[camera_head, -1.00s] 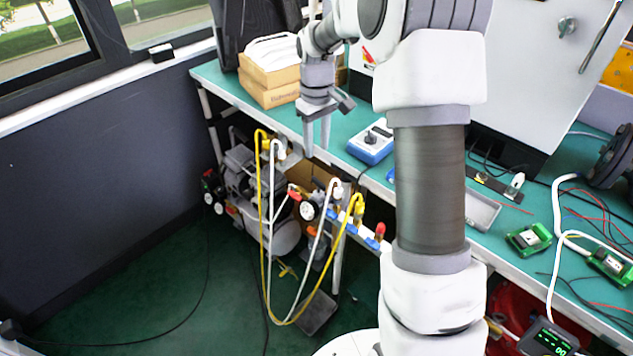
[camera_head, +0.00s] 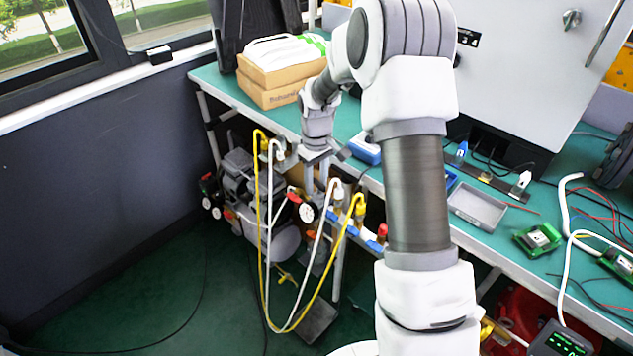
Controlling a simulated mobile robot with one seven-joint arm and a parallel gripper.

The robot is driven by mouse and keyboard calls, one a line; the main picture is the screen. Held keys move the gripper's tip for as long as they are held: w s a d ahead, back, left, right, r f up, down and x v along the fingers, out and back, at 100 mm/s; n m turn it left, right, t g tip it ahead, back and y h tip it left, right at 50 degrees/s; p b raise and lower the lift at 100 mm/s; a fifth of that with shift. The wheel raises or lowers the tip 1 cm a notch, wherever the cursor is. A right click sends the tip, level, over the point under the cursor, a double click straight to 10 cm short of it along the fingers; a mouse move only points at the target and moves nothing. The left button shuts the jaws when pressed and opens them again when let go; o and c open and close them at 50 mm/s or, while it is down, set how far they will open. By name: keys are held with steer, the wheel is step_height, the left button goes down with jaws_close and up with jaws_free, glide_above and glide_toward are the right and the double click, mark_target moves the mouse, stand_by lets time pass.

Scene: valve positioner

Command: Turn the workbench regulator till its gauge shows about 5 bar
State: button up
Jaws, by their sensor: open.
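The workbench regulator's small round white-faced gauge (camera_head: 307,212) shows below the front edge of the green bench, among the hoses. Its needle is too small to read. The regulator's knob cannot be made out clearly. My gripper (camera_head: 317,178) hangs fingers-down at the bench's front edge, just above the gauge and close to it in the picture. It is open, with nothing seen between its fingers. Whether it touches the regulator cannot be told. My wrist and the hoses partly hide this area.
The green workbench (camera_head: 222,84) carries cardboard boxes (camera_head: 268,95), a blue device (camera_head: 364,150) partly behind my arm, and a grey tray (camera_head: 477,206). Yellow and white hoses (camera_head: 262,225) loop below its edge. A compressor (camera_head: 240,175) with more gauges (camera_head: 210,203) stands underneath. The floor at left is mostly clear.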

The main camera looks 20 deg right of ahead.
jaws_close()
steer(key=shift+r, duration=0.1)
steer(key=shift+m+p, duration=0.35)
steer(key=shift+m, duration=0.25)
jaws_free()
